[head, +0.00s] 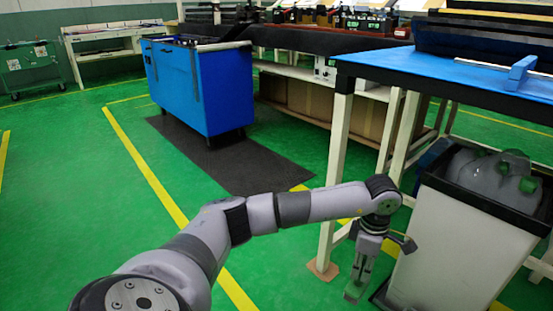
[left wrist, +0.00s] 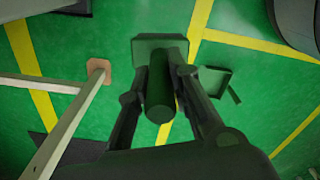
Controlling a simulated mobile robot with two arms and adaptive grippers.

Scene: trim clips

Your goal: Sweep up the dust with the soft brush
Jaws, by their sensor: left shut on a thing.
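My left gripper (head: 362,266) hangs fingers down beside the table leg and the white bin. It is shut on a dark green brush, whose green end (head: 353,291) shows below the fingers. In the left wrist view the brush's round handle (left wrist: 159,105) lies between the two fingers, and its flat rectangular head (left wrist: 160,41) is beyond the fingertips. I cannot tell whether the brush touches the floor. A small green dustpan-like tray (left wrist: 214,79) with a short handle lies on the floor to the right of the brush. I cannot make out any dust. My right gripper is not in view.
A white bin (head: 448,245) with a dark rim and grey contents stands right of my left gripper. A blue-topped table (head: 440,75) is above and behind it, with a white leg (head: 337,170) close by. A blue cabinet (head: 199,85) stands farther back. Green floor is clear at left.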

